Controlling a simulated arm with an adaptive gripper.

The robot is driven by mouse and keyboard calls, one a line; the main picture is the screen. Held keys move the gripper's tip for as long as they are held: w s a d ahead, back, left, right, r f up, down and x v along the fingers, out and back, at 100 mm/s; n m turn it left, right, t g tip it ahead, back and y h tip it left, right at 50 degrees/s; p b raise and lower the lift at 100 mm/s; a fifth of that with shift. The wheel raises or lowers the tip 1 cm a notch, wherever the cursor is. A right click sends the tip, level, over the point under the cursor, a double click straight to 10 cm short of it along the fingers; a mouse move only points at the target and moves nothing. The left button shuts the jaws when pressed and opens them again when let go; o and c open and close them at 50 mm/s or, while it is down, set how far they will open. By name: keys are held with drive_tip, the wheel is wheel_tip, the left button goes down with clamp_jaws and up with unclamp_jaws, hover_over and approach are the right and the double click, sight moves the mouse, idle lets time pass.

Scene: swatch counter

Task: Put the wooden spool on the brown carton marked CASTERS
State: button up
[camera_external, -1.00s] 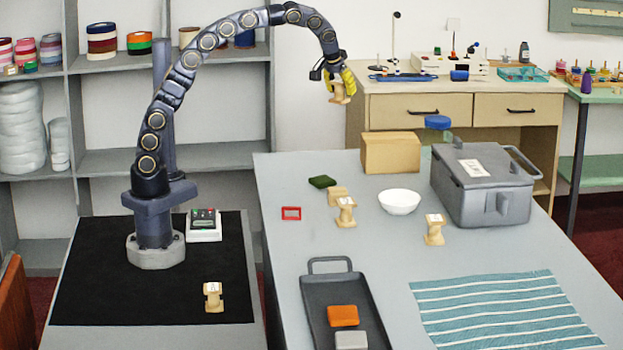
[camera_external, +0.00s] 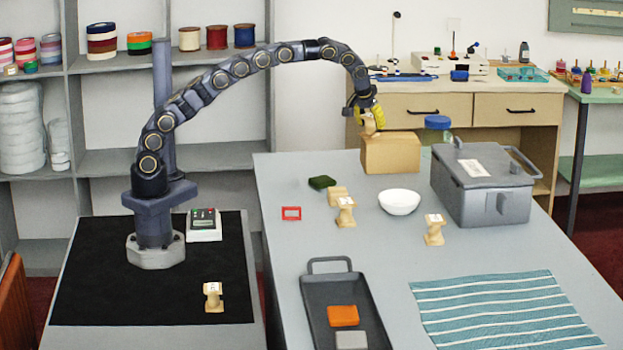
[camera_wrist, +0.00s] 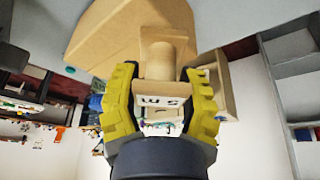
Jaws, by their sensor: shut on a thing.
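My gripper (camera_external: 371,113) has yellow fingers shut on a pale wooden spool (camera_external: 368,127). The wrist view also shows the spool (camera_wrist: 163,48) between the yellow fingers (camera_wrist: 160,103), with dark markings on its near end. The brown carton (camera_external: 392,156) stands at the back of the grey table. The held spool is at the carton's upper left edge in the outside view; I cannot tell whether they touch. The carton (camera_wrist: 110,40) also shows behind the spool in the wrist view. No CASTERS marking is readable.
Other wooden spools stand on the table (camera_external: 346,212), (camera_external: 434,230) and on the black mat (camera_external: 213,297). A blue-lidded jar (camera_external: 437,124) stands right of the carton, near a grey toolbox (camera_external: 483,190). A white bowl (camera_external: 399,203) is in front.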

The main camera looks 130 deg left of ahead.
drive_tip(key=shift+f, duration=0.2)
drive_tip(key=shift+f, duration=0.1)
drive_tip(key=o, duration=1)
drive_tip(key=shift+f, duration=0.1)
drive_tip(key=shift+o, duration=0.2)
drive_tip(key=v, duration=1.2)
